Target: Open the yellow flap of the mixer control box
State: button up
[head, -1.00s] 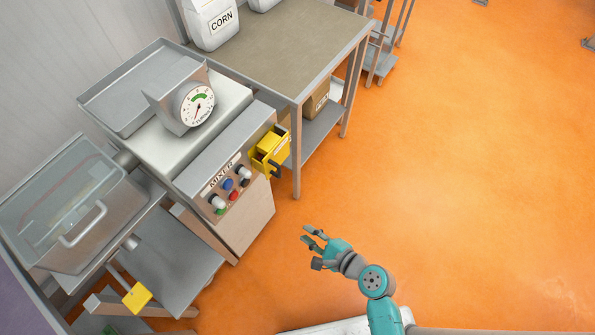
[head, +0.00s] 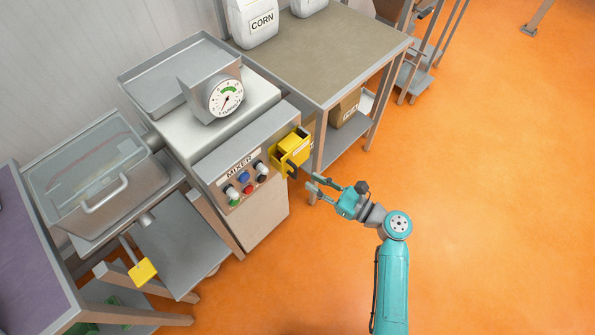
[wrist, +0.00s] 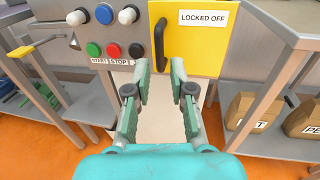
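The mixer control box (head: 240,150) is a grey metal unit with a "MIXER" label and several coloured knobs and buttons. Its yellow flap (head: 293,147) is on the right end of the panel, with a dark handle (head: 292,170). In the wrist view the flap (wrist: 205,45) reads "LOCKED OFF", and its black vertical handle (wrist: 161,44) is at its left edge. My gripper (head: 324,187) is open and empty, to the right of and below the handle in the head view.
A table (head: 335,55) with a corn container (head: 254,22) stands behind and right of the mixer, its leg close to my gripper. A lidded steel hopper (head: 100,180) is at left. Orange floor (head: 480,180) at right is clear.

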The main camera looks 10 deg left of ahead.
aim_at(296, 176)
jog(key=x, duration=0.6)
jog(key=shift+w+a, duration=0.15)
jog(key=shift+a, duration=0.25)
grip_shut()
